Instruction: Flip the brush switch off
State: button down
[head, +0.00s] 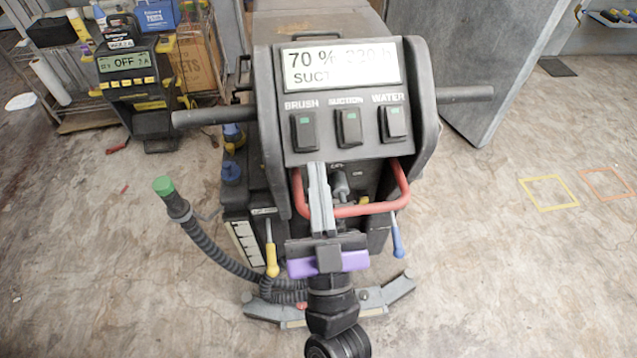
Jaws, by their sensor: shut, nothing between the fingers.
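The brush switch (304,132) is the left one of three dark rockers on the panel of a floor-cleaning machine (345,120). It has a green mark near its top. The suction switch (348,128) and the water switch (394,123) sit to its right, also with green marks. The display (342,68) above reads "70 %" and "SUCT", with part of its text faded. My gripper (316,168) is shut and empty. Its fingertips are just below the brush switch in the picture, slightly to its right; I cannot tell whether they touch the panel.
A red handle loop (350,210) lies around and behind my fingers. Black bars (465,94) stick out at both sides of the panel. A charger-like unit (130,75) reading "OFF" stands at left by a shelf. A hose (215,245) hangs at left.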

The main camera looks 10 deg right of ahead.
aim_at(310, 137)
jog(key=w, duration=0.2)
jog(key=w+r+p, duration=0.1)
jog(key=w, duration=0.4)
jog(key=shift+w+r, duration=0.15)
jog(key=shift+r, duration=0.2)
jog(key=shift+w+f, duration=0.45)
jog(key=shift+r+p, duration=0.2)
jog(key=shift+p, duration=0.45)
